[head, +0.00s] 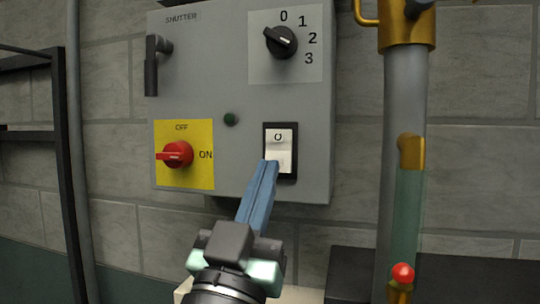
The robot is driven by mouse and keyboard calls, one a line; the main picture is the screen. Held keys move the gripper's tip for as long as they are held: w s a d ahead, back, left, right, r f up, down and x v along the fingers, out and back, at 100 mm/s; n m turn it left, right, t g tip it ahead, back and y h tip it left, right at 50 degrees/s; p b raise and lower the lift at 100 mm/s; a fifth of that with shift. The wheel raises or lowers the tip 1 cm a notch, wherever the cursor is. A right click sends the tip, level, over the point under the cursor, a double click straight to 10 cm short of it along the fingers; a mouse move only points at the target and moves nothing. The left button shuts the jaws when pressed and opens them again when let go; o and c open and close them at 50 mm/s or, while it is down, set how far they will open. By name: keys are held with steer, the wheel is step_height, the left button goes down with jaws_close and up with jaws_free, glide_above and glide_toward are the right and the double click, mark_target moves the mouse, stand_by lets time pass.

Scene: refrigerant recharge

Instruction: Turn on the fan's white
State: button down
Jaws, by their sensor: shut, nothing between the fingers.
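The white rocker switch (284,148) sits in a black frame at the lower right of a grey control box (228,60). A "0" mark shows on its upper half. My gripper (270,164) is shut and empty, its blue fingers pointing up at the switch. The fingertips overlap the lower left part of the switch in the head view. I cannot tell whether they touch it. The fan itself is not in view.
The box also carries a red knob (177,154) on a yellow plate, a black rotary knob (281,41), a black shutter lever (153,66) and a dark green lamp (230,119). A dark rack (60,150) stands left.

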steer(key=shift+w+d+f+p, duration=0.15)
steer(key=shift+w, duration=0.5)
steer(key=shift+w+d+f+p, duration=0.1)
steer(key=shift+w+d+p, duration=0.05)
steer(key=shift+w, duration=0.45)
steer(key=b, duration=0.4)
steer(key=shift+w+d+f+t, duration=0.1)
steer(key=shift+w+f+t, duration=0.1)
steer(key=shift+w+t, duration=0.2)
steer(key=shift+s, duration=0.1)
